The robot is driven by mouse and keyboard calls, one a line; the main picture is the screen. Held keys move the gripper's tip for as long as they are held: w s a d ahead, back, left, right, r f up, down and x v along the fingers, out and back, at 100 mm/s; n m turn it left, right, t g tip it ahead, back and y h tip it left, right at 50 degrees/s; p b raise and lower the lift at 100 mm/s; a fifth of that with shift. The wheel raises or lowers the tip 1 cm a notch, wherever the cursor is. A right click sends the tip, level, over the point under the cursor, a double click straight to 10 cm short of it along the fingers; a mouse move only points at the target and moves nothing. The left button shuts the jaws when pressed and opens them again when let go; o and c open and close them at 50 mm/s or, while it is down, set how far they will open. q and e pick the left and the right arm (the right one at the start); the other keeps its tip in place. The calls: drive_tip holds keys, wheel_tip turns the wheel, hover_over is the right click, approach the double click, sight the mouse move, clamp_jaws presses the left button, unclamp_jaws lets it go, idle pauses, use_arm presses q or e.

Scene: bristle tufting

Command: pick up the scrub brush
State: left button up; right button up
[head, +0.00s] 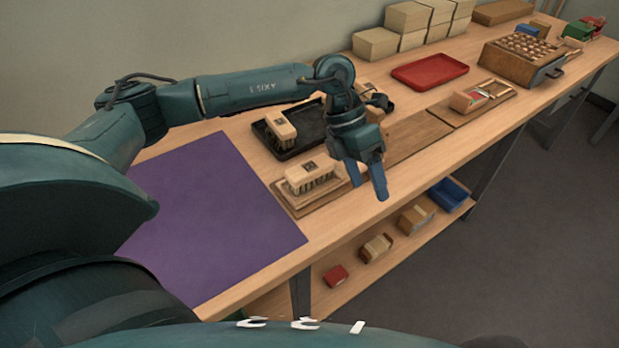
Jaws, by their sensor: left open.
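A scrub brush with a pale wooden block and bristles pointing down (309,174) sits on a wooden board (290,206) near the front edge of the bench. A second, similar brush (281,126) rests in a black tray (309,124) behind it. My left gripper (366,182) is open and empty, pointing down just right of the front brush and apart from it. My left wrist hides part of the bench behind the brushes. My right gripper is not in view.
A purple mat (212,212) lies bare at the left. A red tray (430,72), a drilled block on a wooden box (511,64) and stacked pale boxes (375,44) stand farther back. A lower shelf (335,292) holds small items, including a blue bin (448,194).

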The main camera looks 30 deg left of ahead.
use_arm(q)
drive_tip(key=w+a+r+n+t+y, duration=0.1)
drive_tip(key=w+a+r+y, duration=0.15)
drive_tip(key=a, duration=0.45)
drive_tip(key=w+a+r+y, duration=0.1)
drive_tip(key=a+r+y, duration=0.15)
drive_tip(key=a, duration=0.45)
hover_over(310, 166)
drive_tip(key=shift+n+y, duration=0.3)
drive_tip(key=shift+y, duration=0.1)
wheel_tip(310, 166, down, 7)
drive_tip(key=shift+s+f, duration=0.15)
drive_tip(key=shift+f+p, duration=0.35)
drive_tip(key=shift+f, duration=2.75)
drive_tip(key=c, duration=1.1)
